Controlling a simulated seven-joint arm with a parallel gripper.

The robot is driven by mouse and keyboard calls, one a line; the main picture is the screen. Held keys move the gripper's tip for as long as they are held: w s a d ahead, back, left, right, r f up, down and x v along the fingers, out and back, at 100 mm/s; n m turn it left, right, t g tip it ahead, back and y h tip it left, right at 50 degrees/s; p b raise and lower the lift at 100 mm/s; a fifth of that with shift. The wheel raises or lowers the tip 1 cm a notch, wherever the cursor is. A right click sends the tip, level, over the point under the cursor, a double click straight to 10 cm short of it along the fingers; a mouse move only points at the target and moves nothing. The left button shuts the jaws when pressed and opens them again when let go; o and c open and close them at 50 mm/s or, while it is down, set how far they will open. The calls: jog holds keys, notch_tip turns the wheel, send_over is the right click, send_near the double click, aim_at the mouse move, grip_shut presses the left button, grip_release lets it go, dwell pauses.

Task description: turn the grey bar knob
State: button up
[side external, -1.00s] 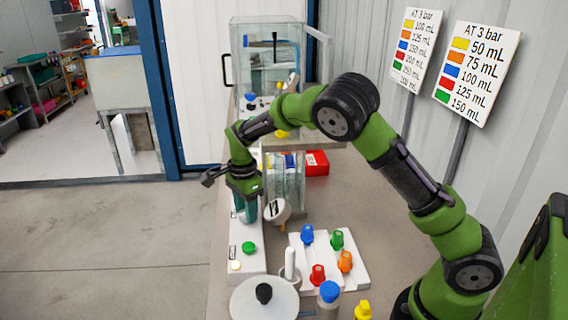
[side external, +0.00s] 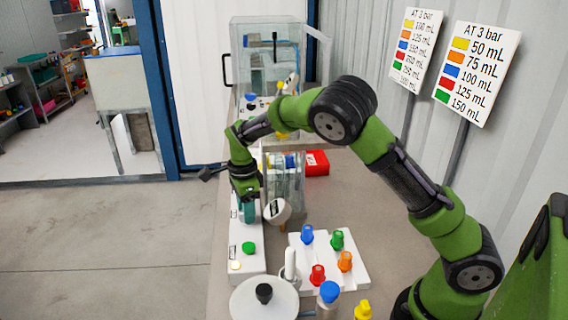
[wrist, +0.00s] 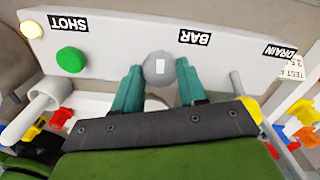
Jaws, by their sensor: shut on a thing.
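The grey bar knob (wrist: 158,69) is round with a small white mark on its face. It sits on the white panel (wrist: 125,40) beside the BAR label (wrist: 195,36). My gripper (wrist: 159,82) has its two teal fingers on either side of the knob and is shut on it. In the side external view my gripper (side external: 247,212) points down at the white panel (side external: 246,260); the knob is hidden there behind the fingers.
A green button (wrist: 71,60) and a lit lamp (wrist: 31,30) sit by the SHOT label. A white gauge (side external: 277,211) stands close to the right of my gripper. A rack (side external: 334,262) of coloured plugs stands nearer the camera.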

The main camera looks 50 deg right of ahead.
jog(key=o, duration=1.1)
jog(key=shift+c, duration=0.2)
notch_tip(320, 180, up, 17)
